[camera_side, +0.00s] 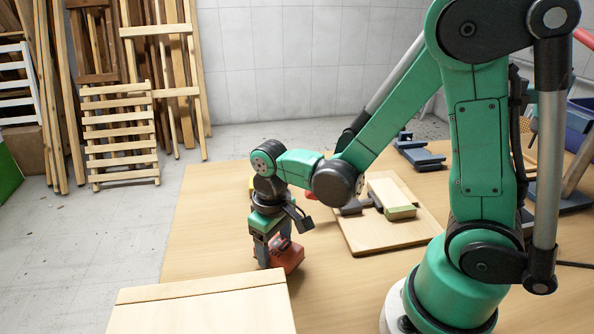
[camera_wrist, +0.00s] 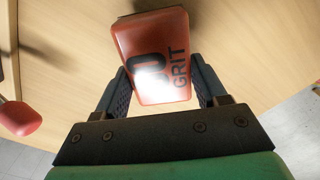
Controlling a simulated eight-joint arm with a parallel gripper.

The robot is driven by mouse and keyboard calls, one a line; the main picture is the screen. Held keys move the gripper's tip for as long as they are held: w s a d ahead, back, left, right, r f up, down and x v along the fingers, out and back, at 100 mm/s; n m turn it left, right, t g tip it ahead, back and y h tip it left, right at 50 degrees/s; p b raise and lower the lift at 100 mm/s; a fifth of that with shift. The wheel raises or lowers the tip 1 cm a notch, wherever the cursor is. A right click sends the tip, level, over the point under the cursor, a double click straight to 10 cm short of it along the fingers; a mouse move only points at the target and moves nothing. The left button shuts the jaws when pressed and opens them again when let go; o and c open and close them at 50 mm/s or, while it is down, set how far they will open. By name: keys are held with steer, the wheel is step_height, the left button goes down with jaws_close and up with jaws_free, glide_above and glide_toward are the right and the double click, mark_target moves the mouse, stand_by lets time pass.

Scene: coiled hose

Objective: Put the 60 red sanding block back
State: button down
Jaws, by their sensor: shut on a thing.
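The red sanding block (camera_wrist: 145,58) has dark "GRIT" lettering and a partly glared number ending in 0 in the wrist view. My gripper (camera_wrist: 163,92) is shut on it, with one dark finger against each side. In the side view the red block (camera_side: 287,256) shows low between the fingers of my gripper (camera_side: 270,255), over the wooden table. I cannot tell whether the block touches the table.
A wooden box or panel (camera_side: 205,306) stands close in front of my gripper. A board with wood pieces and a clamp (camera_side: 385,240) lies to the right. Blue tools (camera_side: 420,155) lie farther back. A red rounded handle (camera_wrist: 20,117) shows at left in the wrist view. The table's left part (camera_side: 205,215) is clear.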

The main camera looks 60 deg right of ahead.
mark_target(280, 243)
steer(key=shift+f, duration=0.85)
steer(key=shift+f, duration=0.15)
steer(key=shift+c, duration=0.2)
jaws_free()
step_height(280, 243, up, 13)
steer(key=d+t, duration=0.1)
steer(key=t, duration=0.6)
steer(key=shift+s+d+r, duration=0.2)
steer(key=shift+s+d, duration=0.1)
steer(key=shift+d, duration=0.05)
